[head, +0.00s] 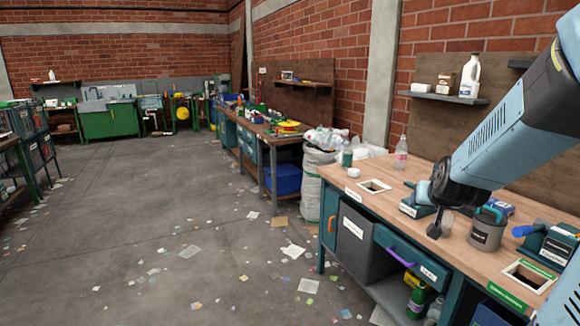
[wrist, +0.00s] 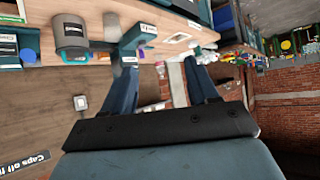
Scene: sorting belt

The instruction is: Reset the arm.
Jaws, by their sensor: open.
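My gripper (wrist: 161,66) shows in the wrist view with its two blue fingers spread wide apart. Nothing is between them. In the head view my blue and black arm (head: 500,125) reaches in from the right edge over the workbench (head: 390,180). Its dark joint stands above the bench top, and I cannot make out the fingers clearly there. The wrist view is turned over, with the bench along its top.
A grey canister (head: 487,232) stands on the bench near my arm, with a blue-handled device (head: 550,243) to its right. A clear bottle (head: 401,153) stands at the back. A shelf (head: 444,97) holds a white jug (head: 470,76).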

